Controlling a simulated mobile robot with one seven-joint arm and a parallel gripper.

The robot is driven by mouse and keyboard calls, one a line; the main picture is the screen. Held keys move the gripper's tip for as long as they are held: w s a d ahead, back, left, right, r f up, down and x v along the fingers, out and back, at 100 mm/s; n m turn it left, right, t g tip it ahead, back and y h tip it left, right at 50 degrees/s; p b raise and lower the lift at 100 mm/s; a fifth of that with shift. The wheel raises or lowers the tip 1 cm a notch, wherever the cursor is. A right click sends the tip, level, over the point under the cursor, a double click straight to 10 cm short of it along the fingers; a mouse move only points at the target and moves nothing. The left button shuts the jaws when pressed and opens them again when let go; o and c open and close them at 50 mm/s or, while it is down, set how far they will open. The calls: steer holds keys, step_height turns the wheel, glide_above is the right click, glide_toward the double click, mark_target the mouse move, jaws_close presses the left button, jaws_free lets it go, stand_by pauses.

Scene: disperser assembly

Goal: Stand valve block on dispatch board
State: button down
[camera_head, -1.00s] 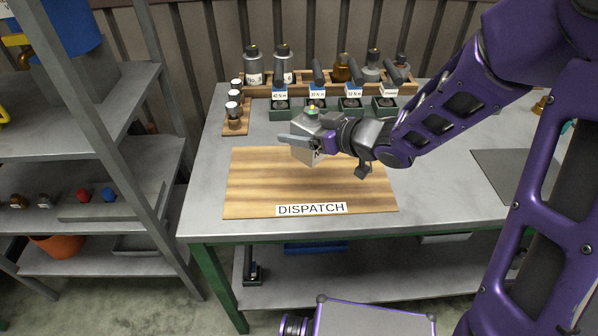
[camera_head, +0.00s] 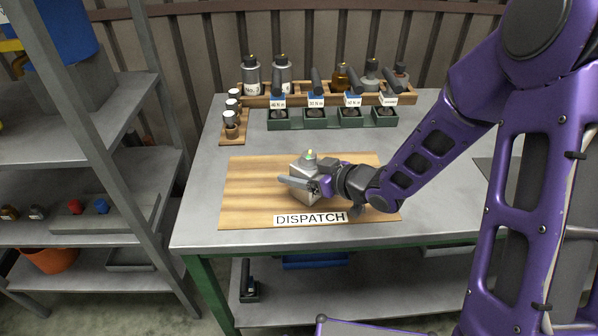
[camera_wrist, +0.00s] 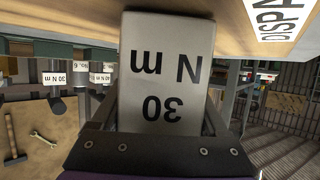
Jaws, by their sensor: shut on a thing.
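The valve block (camera_head: 302,178) is a light grey box with a green-topped fitting on top. In the wrist view the valve block (camera_wrist: 166,70) shows the marking "30 N m", upside down in that picture. My gripper (camera_head: 308,184) is shut on it, one finger across its near side. The block is upright, over the middle of the wooden dispatch board (camera_head: 245,195); its lower end is at or close to the board surface, and I cannot tell whether it touches. The board also shows in the wrist view (camera_wrist: 225,12), with its "DISPATCH" label at the front edge.
Green holders (camera_head: 314,120) with labelled tools stand behind the board. A wooden rack (camera_head: 320,97) of bottles is farther back, and a small wooden stand (camera_head: 231,132) of jars is at back left. The board around the block is clear. Grey shelving (camera_head: 120,165) stands left.

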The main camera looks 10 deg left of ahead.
steer(key=shift+r, duration=0.1)
jaws_free()
steer(key=shift+f, duration=0.25)
steer(key=shift+r, duration=0.1)
steer(key=shift+r, duration=0.25)
steer(key=p+v, duration=0.2)
steer(key=v, duration=0.9)
steer(key=shift+f, duration=0.15)
steer(key=shift+s+d+p, duration=0.25)
steer(key=shift+d+p, duration=0.05)
steer(key=shift+d, duration=0.15)
